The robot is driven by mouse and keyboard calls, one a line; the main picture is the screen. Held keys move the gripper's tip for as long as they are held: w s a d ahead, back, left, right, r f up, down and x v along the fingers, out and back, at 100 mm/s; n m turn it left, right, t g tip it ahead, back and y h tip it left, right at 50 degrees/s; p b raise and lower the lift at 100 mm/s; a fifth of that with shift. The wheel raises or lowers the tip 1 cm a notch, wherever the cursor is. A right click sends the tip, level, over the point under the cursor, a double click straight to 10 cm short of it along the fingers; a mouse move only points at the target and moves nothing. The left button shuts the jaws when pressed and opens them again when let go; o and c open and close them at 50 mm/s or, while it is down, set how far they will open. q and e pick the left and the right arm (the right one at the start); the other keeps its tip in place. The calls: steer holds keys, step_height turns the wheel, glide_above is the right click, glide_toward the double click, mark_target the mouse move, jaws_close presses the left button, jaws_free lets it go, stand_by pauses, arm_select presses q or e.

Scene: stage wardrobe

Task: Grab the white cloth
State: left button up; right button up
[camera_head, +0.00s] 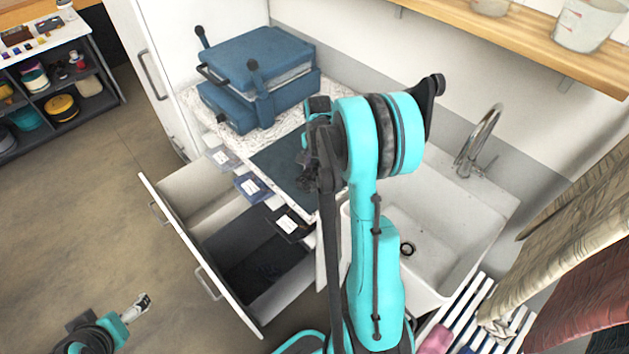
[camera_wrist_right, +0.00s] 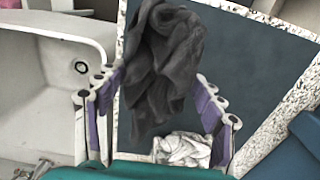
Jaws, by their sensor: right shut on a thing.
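A dark grey crumpled cloth (camera_wrist_right: 163,60) spans the gap between the fingertips of my right gripper (camera_wrist_right: 158,85) in the right wrist view. The gripper appears shut on it, with the fingers well apart around its bulk. A white crumpled cloth (camera_wrist_right: 183,148) lies just below the dark cloth, close to the right-hand finger. The dark cloth partly overlaps it. In the head view my right gripper (camera_head: 308,180) is over the dark blue-grey mat (camera_head: 275,160), and my arm hides the white cloth. My left gripper (camera_head: 138,308) is low at the left, over the floor, its fingers unclear.
A sink (camera_head: 445,240) with a tap (camera_head: 480,140) lies right of the counter. A blue case (camera_head: 262,65) stands behind the mat. Open drawers (camera_head: 205,280) jut out at the front left. Cloths hang (camera_head: 590,210) at the right.

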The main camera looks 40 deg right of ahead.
steer(key=shift+w+d+f, duration=0.1)
steer(key=shift+w+f, duration=0.4)
steer(key=shift+w, duration=0.25)
steer(key=shift+f+b, duration=0.6)
steer(key=shift+f, duration=1.4)
steer(key=shift+f, duration=0.1)
steer(key=o, duration=0.9)
